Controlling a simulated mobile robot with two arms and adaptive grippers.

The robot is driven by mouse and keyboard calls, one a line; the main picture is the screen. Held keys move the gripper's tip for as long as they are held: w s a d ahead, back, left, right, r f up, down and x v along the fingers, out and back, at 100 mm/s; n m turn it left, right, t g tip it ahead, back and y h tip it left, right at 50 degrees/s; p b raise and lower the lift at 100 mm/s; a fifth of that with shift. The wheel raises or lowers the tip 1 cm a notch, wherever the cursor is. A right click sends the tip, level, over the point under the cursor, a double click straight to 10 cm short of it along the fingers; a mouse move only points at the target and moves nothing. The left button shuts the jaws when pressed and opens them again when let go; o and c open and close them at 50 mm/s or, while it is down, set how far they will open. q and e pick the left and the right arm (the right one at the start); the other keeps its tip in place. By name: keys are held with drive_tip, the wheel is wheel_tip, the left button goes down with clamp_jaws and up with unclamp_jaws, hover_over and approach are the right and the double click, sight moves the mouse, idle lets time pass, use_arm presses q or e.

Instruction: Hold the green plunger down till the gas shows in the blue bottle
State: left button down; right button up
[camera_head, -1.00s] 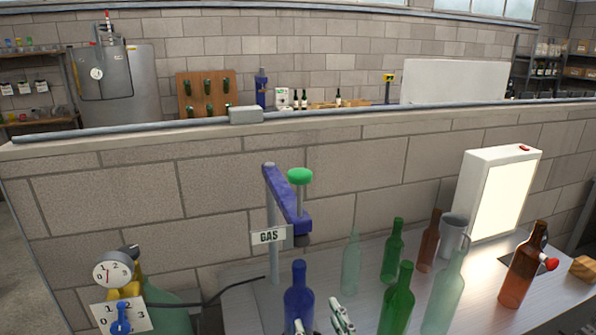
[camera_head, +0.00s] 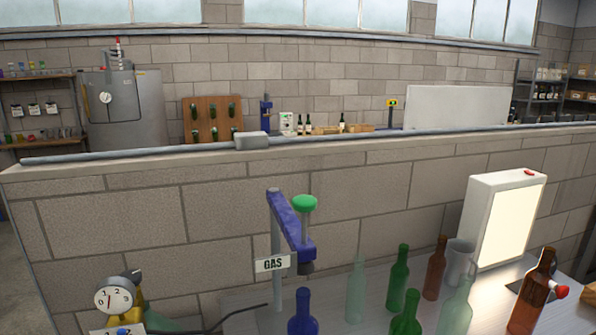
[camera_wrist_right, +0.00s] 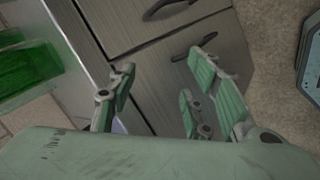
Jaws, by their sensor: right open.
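The green plunger (camera_head: 304,203) stands raised on its rod at the front end of the blue gas arm (camera_head: 288,222) in the head view. A GAS sign (camera_head: 272,264) hangs on its post. The blue bottle (camera_head: 302,317) stands upright below the dark nozzle; its lower part is cut off by the frame edge. I cannot tell if its mouth is exactly under the nozzle. No gas is visible in it. My right gripper (camera_wrist_right: 160,82) is open and empty in the right wrist view, in front of a drawer cabinet. My left gripper is not in view.
A gas cylinder with a gauge (camera_head: 114,296) stands left. Green bottles (camera_head: 399,279), a pale bottle (camera_head: 356,290), brown bottles (camera_head: 435,275) and a lit panel (camera_head: 503,220) occupy the bench to the right. In the wrist view, drawers with dark handles (camera_wrist_right: 194,45) face the gripper.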

drive_tip(key=s+d+f+m+g, duration=0.15)
drive_tip(key=s+f, duration=0.35)
drive_tip(key=f, duration=0.6)
drive_tip(key=s+d+f+m+g, duration=0.1)
drive_tip(key=s+f+m+g, duration=0.3)
drive_tip(key=f, duration=0.6)
drive_tip(key=s+d+f+m, duration=0.1)
drive_tip(key=s+f, duration=0.3)
drive_tip(key=s, duration=0.4)
drive_tip(key=s+d+f+m+g, duration=0.1)
drive_tip(key=s+f+m, duration=0.1)
drive_tip(key=s+f, duration=0.3)
drive_tip(key=s+d+f+m, duration=0.1)
drive_tip(key=s+f, duration=0.3)
drive_tip(key=s, duration=0.6)
drive_tip(key=shift+s+f+m, duration=0.15)
drive_tip(key=shift+s+m, duration=0.15)
drive_tip(key=shift+m, duration=0.55)
drive_tip(key=shift+d, duration=0.1)
drive_tip(key=shift+c, duration=0.7)
